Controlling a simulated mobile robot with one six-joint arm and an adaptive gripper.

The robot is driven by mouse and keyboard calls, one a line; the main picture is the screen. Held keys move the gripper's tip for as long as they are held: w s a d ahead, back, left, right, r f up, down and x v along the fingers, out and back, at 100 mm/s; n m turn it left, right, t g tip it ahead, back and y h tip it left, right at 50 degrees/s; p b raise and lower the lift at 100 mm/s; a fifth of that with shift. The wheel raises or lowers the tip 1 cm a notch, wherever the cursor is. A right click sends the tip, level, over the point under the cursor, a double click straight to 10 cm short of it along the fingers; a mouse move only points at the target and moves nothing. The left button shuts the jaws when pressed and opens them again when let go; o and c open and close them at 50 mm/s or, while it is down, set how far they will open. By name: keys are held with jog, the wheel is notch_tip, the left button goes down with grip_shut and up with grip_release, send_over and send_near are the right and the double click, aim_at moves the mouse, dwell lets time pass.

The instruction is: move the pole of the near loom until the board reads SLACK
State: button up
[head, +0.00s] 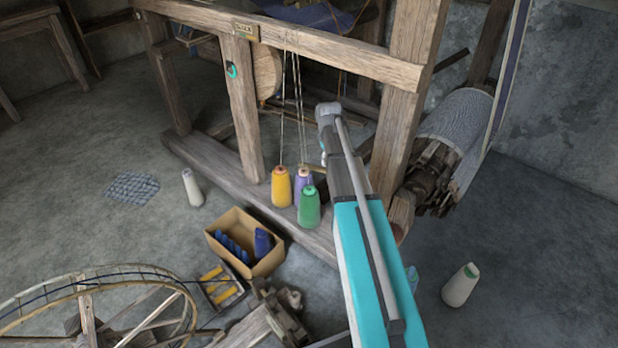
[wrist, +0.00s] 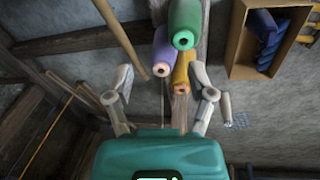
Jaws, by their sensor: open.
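The near loom (head: 245,120) is a heavy wooden frame. In the head view my arm hides most of the gripper and the pole.
Yellow (head: 282,187), purple (head: 303,180) and green (head: 309,207) cones stand by the loom's lower beam, with cords above. A cardboard box (head: 215,241) and a spoked wheel (head: 90,290) are at front left.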

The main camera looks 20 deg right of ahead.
jog(key=s+a+r+m+p, duration=0.2)
jog(key=s+a, duration=0.7)
jog(key=a, duration=0.2)
jog(key=shift+a+y, duration=0.15)
jog(key=shift+y, duration=0.15)
dwell(0.4)
jog(key=s+a+r+m+g+p, duration=0.1)
jog(key=s+a+r+m+p, duration=0.15)
jog(key=s+a, duration=0.85)
notch_tip(320, 180, up, 37)
jog(key=d+p, duration=0.1)
jog(key=p, duration=3.6)
jog(key=shift+s+d+y, duration=0.25)
jog(key=shift+s+y, duration=0.05)
jog(key=shift+s, duration=0.15)
